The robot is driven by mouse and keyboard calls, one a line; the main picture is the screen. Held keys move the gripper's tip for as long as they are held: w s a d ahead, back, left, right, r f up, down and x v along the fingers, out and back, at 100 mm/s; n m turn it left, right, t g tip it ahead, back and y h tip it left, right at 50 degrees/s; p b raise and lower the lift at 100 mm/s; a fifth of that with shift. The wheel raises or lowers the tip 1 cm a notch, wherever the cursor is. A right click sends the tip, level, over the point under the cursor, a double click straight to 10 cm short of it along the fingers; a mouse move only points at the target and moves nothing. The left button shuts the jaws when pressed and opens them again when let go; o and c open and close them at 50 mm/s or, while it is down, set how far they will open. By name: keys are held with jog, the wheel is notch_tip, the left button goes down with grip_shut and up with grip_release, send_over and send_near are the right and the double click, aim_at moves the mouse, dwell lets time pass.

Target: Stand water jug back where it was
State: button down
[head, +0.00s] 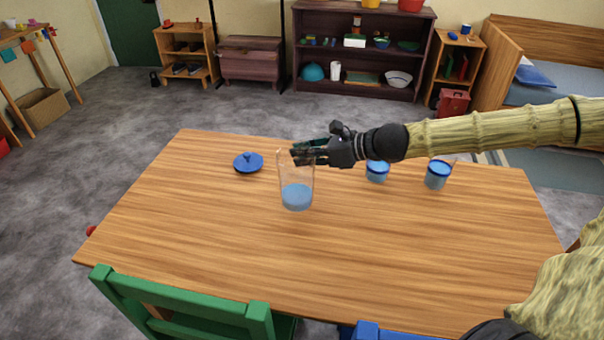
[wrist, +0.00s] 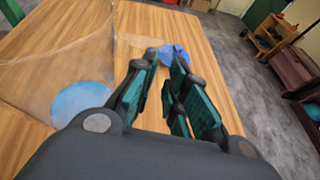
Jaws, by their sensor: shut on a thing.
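The water jug (head: 296,187) is clear, with blue water in its lower part. It looks upright, over the middle-back of the wooden table (head: 400,250); I cannot tell whether its base touches the wood. My gripper (head: 303,154) comes from the right and is shut on the jug near its top; the exact gripped part is hard to make out. In the wrist view the clear jug wall and its blue water (wrist: 82,101) lie left of my fingers (wrist: 172,92). A blue lid with a knob (head: 248,163) lies on the table left of the jug.
Two clear cups with blue water, one (head: 377,172) under my arm and one (head: 438,175) further right, stand on the table. A green chair (head: 180,305) is at the near edge. The table's front and left are clear. Shelves (head: 357,60) stand at the back.

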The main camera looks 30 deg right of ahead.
jog(key=shift+d+r, duration=0.1)
jog(key=shift+w+d+f+p, duration=0.1)
jog(key=shift+w+d+f, duration=0.7)
jog(key=shift+w+d, duration=1.05)
jog(key=shift+w+d+f+p, duration=0.15)
jog(key=shift+w+d+f, duration=0.75)
jog(key=shift+w, duration=1.75)
jog(key=shift+w+d+f+p, duration=0.1)
jog(key=shift+w+d+f, duration=0.55)
jog(key=shift+w+d, duration=1.25)
jog(key=shift+w+a, duration=0.3)
jog(key=shift+a, duration=0.1)
